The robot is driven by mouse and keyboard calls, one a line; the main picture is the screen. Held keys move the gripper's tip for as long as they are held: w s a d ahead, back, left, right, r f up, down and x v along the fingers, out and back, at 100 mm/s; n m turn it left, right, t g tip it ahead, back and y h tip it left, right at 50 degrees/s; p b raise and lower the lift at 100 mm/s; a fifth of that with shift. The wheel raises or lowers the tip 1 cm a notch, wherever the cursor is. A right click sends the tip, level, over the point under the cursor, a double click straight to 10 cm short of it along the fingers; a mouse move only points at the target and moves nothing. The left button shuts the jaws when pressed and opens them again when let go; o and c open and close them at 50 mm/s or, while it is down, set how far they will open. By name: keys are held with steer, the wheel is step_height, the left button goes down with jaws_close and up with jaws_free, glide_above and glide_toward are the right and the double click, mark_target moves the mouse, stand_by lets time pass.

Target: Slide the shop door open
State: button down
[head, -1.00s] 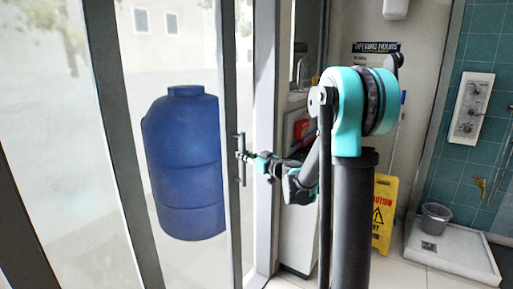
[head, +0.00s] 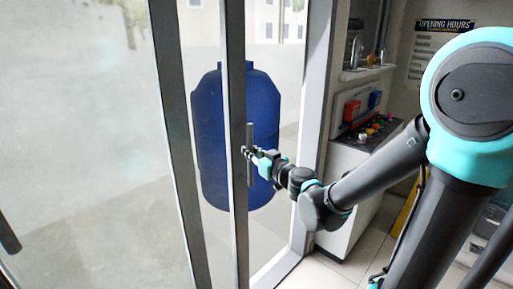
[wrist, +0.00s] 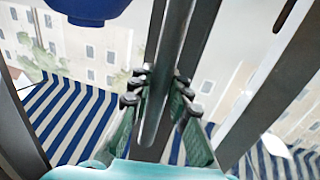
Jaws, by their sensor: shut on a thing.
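The shop door is a glass panel with a dark upright frame edge (head: 235,70). Its upright bar handle (head: 250,188) stands on that edge. My gripper (head: 247,153) is shut on the handle at about mid-height, with my arm reaching in from the right. In the wrist view, the fingers (wrist: 160,93) lie on both sides of the handle bar (wrist: 172,50). The door edge stands apart from the light door post (head: 311,130), with a gap between them. The far side of the fingers is hidden in the head view.
A blue tank (head: 264,110) stands outside beyond the door line. Right of the post is a white cabinet (head: 345,190) with small coloured items on top. An opening-hours sign (head: 432,45) hangs on the wall. Pale floor tiles (head: 345,262) lie clear near the post.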

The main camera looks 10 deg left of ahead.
steer(key=shift+s+a, duration=0.1)
steer(key=shift+s, duration=0.1)
steer(key=c, duration=1.4)
jaws_free()
steer(key=v, duration=1.2)
steer(key=shift+s+r, duration=0.1)
steer(key=shift+s, duration=0.05)
